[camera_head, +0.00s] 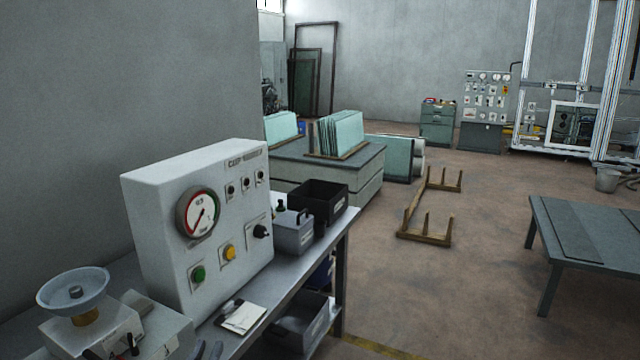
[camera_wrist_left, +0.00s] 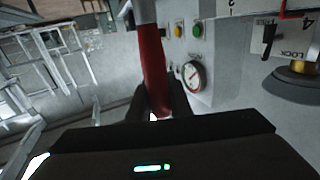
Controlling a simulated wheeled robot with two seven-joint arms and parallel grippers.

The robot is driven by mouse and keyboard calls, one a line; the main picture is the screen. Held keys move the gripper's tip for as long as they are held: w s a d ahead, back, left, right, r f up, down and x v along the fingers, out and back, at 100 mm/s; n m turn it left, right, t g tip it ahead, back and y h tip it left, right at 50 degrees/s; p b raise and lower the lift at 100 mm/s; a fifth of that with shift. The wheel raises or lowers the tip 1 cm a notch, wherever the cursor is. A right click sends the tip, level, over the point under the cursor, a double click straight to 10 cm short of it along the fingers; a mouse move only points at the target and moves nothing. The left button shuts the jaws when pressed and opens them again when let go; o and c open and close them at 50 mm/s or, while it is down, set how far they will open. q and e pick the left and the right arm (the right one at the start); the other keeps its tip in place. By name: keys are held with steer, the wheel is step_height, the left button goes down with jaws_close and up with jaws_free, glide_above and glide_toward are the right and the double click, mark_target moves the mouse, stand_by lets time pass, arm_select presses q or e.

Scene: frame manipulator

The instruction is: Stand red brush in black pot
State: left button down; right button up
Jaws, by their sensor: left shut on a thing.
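In the left wrist view my left gripper (camera_wrist_left: 158,98) is shut on a red brush (camera_wrist_left: 152,62). Its red handle runs between the dark fingers, and a pale grey part shows at the top edge of that view. The brush does not show in the head view. My right gripper is not in view.
A white control box with a gauge (camera_head: 200,214) stands on the grey bench. Beside it are a grey bin (camera_head: 293,236), a black open box (camera_head: 318,203) and a notepad (camera_head: 243,318). A device with a round dish (camera_head: 73,290) stands at front left.

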arm_select(q)
steer(key=shift+s+d+f+n+y+b, duration=0.15)
steer(key=shift+s+f, duration=0.1)
steer(key=shift+s, duration=0.1)
steer(key=shift+s+d+f+n+y+b, duration=0.1)
steer(key=shift+s+f+n+y+b, duration=0.1)
steer(key=shift+s, duration=0.15)
steer(key=shift+f, duration=0.1)
steer(key=s+f, duration=0.3)
steer(key=s, duration=0.6)
steer(key=shift+s+f, duration=0.2)
steer(key=shift+s, duration=0.05)
stand_by(0.3)
